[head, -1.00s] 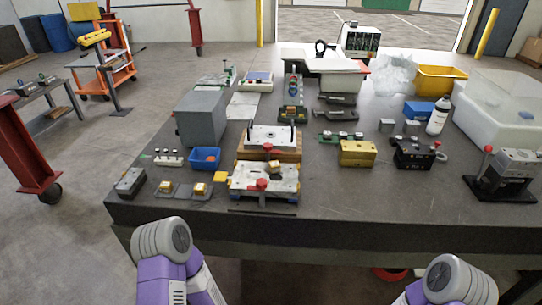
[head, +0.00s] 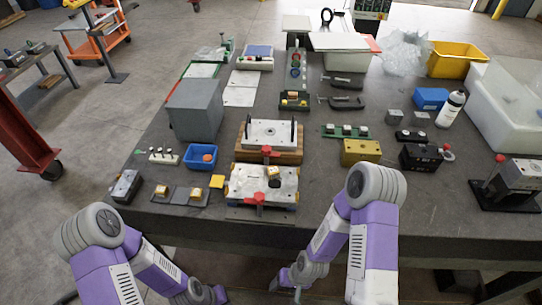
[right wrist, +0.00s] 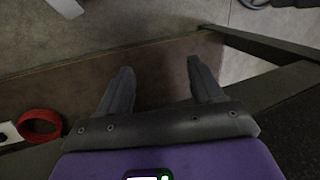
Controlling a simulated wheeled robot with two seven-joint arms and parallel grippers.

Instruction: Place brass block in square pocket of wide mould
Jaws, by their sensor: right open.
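The wide mould (head: 243,193), a pale plate with a red clamp in the head view, lies near the table's front edge. A small brass-coloured block (head: 274,171) sits on its top, beside a dark round part; I cannot tell whether it is in a pocket. Other small brass-coloured blocks (head: 162,190) rest on dark plates to the left. My right gripper (right wrist: 159,80) is open and empty in the right wrist view, low by the table's front edge, away from the mould. My left arm hangs low at the front left; its gripper is not clearly visible.
A second mould (head: 270,132) on a wooden base stands behind the wide mould. A blue bin (head: 202,157), a grey box (head: 195,108), a gold block (head: 360,151) and a black block (head: 421,156) stand around.

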